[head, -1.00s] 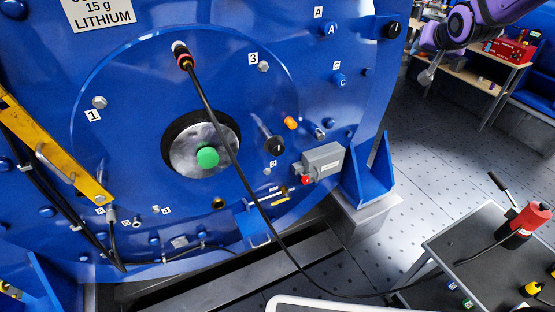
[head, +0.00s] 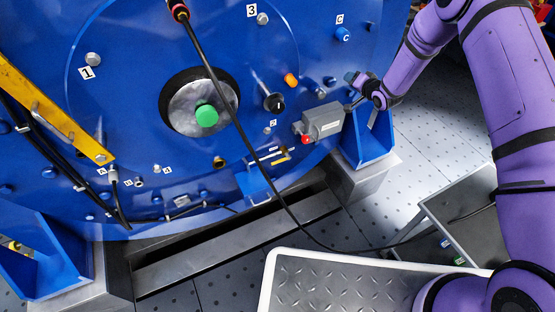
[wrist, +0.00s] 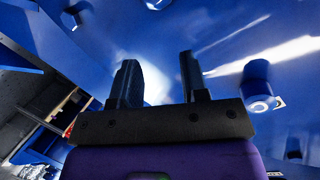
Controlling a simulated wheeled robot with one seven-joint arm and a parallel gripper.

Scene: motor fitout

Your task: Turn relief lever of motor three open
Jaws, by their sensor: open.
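The blue motor face (head: 130,130) fills the left and middle of the head view, tilted in the picture. No part is clearly marked as the relief lever. A small brass-coloured fitting (head: 280,155) beside small white labels sits low on the face, and a black knob with a white mark (head: 274,102) is above it. My gripper (head: 355,80) is at the right of the face, just above and right of the grey box. In the wrist view my gripper (wrist: 158,62) is open, with only blurred blue surface between its fingers. A blue cylindrical knob (wrist: 257,82) is right of them.
A grey box (head: 322,122) with a red button (head: 306,140) juts from the face near my gripper. A black cable (head: 232,140) hangs across the face to the floor. A blue bracket (head: 368,145) stands at right. A white-rimmed plate (head: 340,285) is in front.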

